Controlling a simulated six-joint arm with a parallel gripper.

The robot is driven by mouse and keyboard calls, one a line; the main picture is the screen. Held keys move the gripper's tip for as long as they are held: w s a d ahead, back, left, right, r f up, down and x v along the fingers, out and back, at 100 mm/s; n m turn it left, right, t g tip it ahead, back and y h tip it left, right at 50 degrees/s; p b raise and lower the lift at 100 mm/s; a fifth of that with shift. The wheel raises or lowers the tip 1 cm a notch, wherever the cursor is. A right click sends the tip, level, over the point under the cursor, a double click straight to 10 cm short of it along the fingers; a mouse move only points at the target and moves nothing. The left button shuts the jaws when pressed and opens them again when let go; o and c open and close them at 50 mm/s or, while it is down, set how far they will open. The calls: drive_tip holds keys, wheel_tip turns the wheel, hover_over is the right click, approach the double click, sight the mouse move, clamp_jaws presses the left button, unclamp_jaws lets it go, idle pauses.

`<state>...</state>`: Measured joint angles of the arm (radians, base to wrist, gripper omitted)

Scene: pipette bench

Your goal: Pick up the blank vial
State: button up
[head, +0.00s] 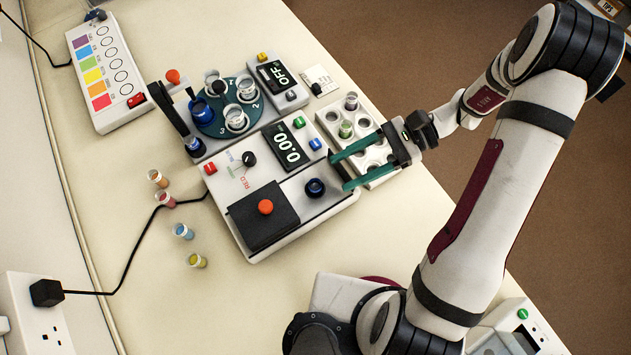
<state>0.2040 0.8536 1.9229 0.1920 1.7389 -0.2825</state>
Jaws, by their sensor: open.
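A white rack (384,178) with several round holes stands right of the centre device. A clear, colourless vial (351,101) sits upright in its far end; it looks like the blank vial, though I can read no label. A vial with green liquid (345,129) stands in the rack beside it, nearer to me. My gripper (341,172) has two long green fingers, spread apart with nothing between them. They reach leftward over the rack, nearer to me than both vials. The fingers hide part of the rack. I cannot tell their exact height above it.
The centre device shows 0.00 (288,147) and has a dark-blue ringed port (315,187). A round teal carousel (222,130) holds several vessels behind it. Several coloured vials, one blue (183,231), stand at left. A colour-chart box (103,75) is at far left.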

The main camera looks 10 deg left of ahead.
sight(323, 181)
drive_tip(key=x, duration=0.6)
drive_tip(key=shift+w+f, duration=0.2)
drive_tip(key=shift+f, duration=0.2)
clamp_jaws()
